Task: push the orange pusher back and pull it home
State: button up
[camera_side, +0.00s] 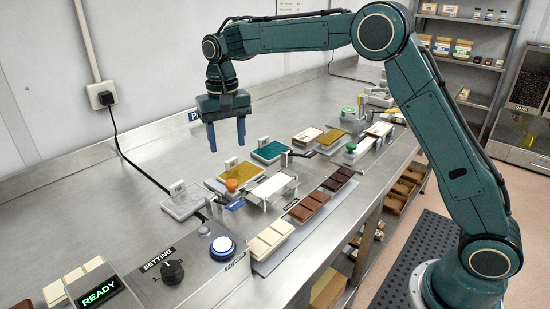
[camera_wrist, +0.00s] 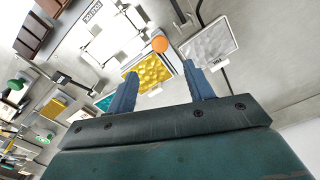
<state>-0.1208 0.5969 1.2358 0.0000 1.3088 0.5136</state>
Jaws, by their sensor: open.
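The orange pusher (camera_side: 231,185) shows as a small orange knob beside a white frame-like fixture (camera_side: 272,188) on the steel bench. In the wrist view the orange knob (camera_wrist: 159,44) lies just beyond my fingertips, between the yellow tray and the grey-white tray. My gripper (camera_side: 226,147) hangs above the bench with its blue fingers pointing down, apart and empty. It is above the knob and clear of it. In the wrist view my gripper (camera_wrist: 163,72) has both fingers spread with nothing between them.
A yellow tray (camera_side: 239,172), a teal tray (camera_side: 268,151) and a grey-white tray (camera_side: 183,203) stand around the knob. Brown bars (camera_side: 308,208) and cream bars (camera_side: 270,238) lie in front. A control box with a dial (camera_side: 172,271) and lit blue button (camera_side: 222,247) stands front left.

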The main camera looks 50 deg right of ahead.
aim_at(231, 182)
notch_tip(231, 182, down, 11)
jog(key=shift+f, duration=0.15)
dwell(0.4)
grip_shut()
